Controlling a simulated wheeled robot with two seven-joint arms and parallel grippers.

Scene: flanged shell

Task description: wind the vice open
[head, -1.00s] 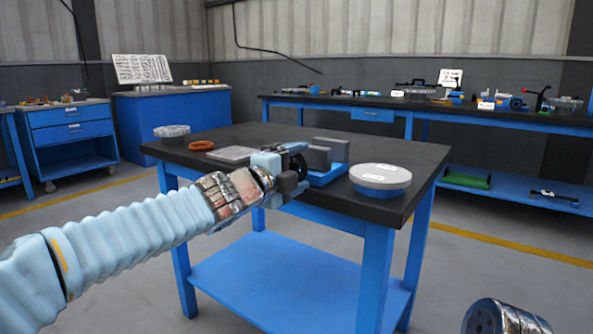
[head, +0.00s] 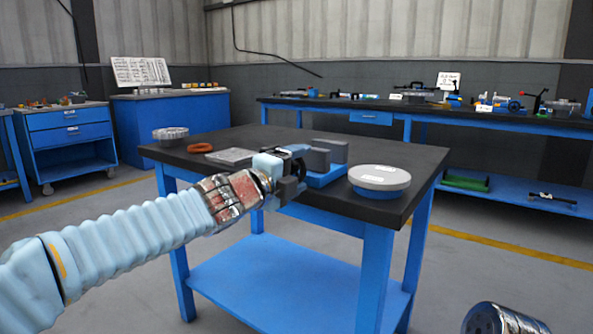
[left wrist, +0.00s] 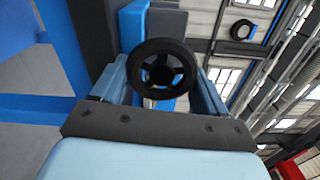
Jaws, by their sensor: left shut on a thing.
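The vice (head: 328,172) stands at the front edge of the black-topped table, with a blue base and grey jaw blocks. A gap shows between the grey blocks. My left gripper (head: 290,172) is at the near left end of the vice and hides part of it. In the left wrist view, the black spoked handwheel (left wrist: 163,70) sits between the two blue fingers of the left gripper (left wrist: 165,88), which is shut on it. The vice's blue and grey body (left wrist: 130,25) shows behind the wheel. My right gripper is not clearly in view.
On the table (head: 420,158) a round grey-topped, blue-sided piece (head: 379,178) stands right of the vice. A grey plate (head: 232,156), an orange ring (head: 200,148) and a round grey part (head: 170,133) lie to the left. A long bench (head: 400,106) runs behind.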

